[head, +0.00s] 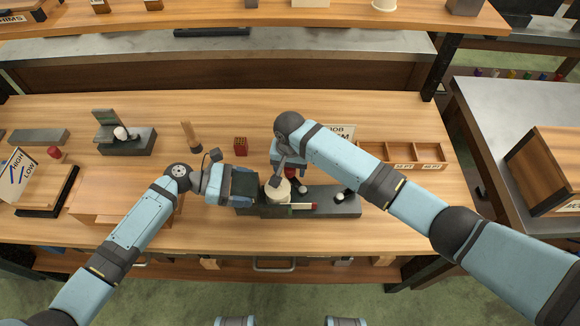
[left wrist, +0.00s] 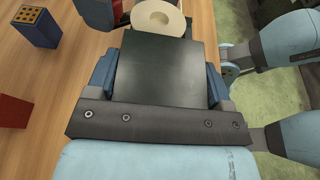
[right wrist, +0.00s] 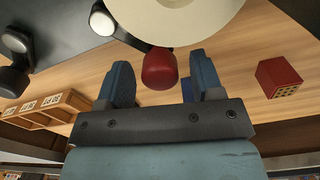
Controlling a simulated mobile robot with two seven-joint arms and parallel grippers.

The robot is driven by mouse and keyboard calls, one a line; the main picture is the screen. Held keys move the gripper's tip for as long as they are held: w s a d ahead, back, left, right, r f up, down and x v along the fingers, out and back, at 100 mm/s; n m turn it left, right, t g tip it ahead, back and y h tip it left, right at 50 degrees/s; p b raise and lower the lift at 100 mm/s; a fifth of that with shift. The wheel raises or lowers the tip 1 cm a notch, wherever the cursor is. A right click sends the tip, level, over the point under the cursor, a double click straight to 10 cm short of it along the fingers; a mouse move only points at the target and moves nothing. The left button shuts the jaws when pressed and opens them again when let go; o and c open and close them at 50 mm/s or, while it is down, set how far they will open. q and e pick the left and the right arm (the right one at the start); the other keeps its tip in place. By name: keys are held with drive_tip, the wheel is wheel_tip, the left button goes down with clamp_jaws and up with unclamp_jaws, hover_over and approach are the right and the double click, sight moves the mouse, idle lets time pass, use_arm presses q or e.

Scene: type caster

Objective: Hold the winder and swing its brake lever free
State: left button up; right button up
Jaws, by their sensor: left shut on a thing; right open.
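The winder has a long dark base (head: 335,203) and a cream spool (head: 277,191); the spool also shows in the left wrist view (left wrist: 158,17) and the right wrist view (right wrist: 180,12). My left gripper (head: 246,187) is shut on a flat dark part (left wrist: 158,70) at the winder's left end. My right gripper (head: 290,173) is open over the spool's far side. In the right wrist view a red knob (right wrist: 160,69) lies between its fingers, with no clear grip on it. The knob's stem is hidden, so I cannot tell whether it belongs to the brake lever.
A red block with holes (head: 240,146) stands behind the winder. A wooden compartment tray (head: 400,153) is at the back right. A wooden peg (head: 190,135) and a dark device with a white knob (head: 126,140) stand at the left. Free tabletop lies behind the winder.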

drive_tip(key=shift+f, duration=0.15)
drive_tip(key=c, duration=0.9)
drive_tip(key=shift+o, duration=0.2)
